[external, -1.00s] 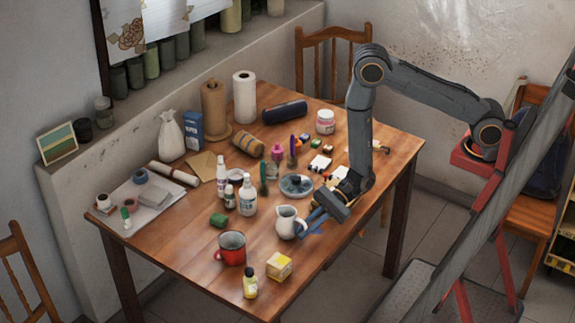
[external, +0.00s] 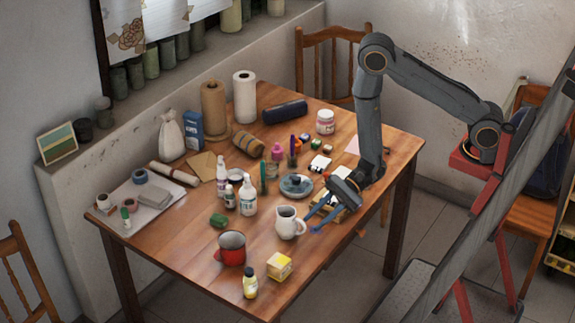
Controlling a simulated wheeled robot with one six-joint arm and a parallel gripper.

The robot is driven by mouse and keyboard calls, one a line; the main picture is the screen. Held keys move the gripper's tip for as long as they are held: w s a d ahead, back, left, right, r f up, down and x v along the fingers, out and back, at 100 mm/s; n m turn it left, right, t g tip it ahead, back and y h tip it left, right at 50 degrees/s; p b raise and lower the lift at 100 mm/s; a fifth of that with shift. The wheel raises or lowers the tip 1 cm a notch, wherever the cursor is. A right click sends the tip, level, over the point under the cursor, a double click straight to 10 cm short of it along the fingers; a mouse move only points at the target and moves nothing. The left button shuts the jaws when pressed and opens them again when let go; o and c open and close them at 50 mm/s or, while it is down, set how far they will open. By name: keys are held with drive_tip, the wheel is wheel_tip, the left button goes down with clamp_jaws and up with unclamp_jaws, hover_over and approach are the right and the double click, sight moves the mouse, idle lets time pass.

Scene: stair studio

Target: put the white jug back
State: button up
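The white jug (external: 287,224) stands upright on the wooden table near its front right edge, its dark opening up and its handle toward my gripper. My gripper (external: 311,221) is just right of the jug, low over the table. Its two blue fingers are spread apart, and nothing shows between them. The fingertips are close to the handle but seem clear of it.
The front right table edge is near.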

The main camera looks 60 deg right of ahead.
drive_tip(key=b+v, duration=0.1)
drive_tip(key=v, duration=0.5)
drive_tip(key=shift+d, duration=0.15)
drive_tip(key=s+d+r+n+g+h, duration=0.4)
drive_tip(key=s+d+r+n+g, duration=0.2)
drive_tip(key=s+d+n+g, duration=0.4)
drive_tip(key=w+d+r+n+t+h, duration=0.1)
drive_tip(key=w+d+n+t+h, duration=0.1)
drive_tip(key=d, duration=0.5)
drive_tip(key=w+d+r+n+t+h, duration=0.2)
drive_tip(key=d+h, duration=0.2)
drive_tip(key=d, duration=0.2)
drive_tip(key=w+d+r+n+t+h, duration=0.1)
drive_tip(key=d+n+t+h, duration=0.2)
drive_tip(key=d, duration=0.4)
drive_tip(key=shift+w+d+r, duration=0.2)
drive_tip(key=shift+w+d, duration=0.1)
drive_tip(key=shift+w, duration=0.1)
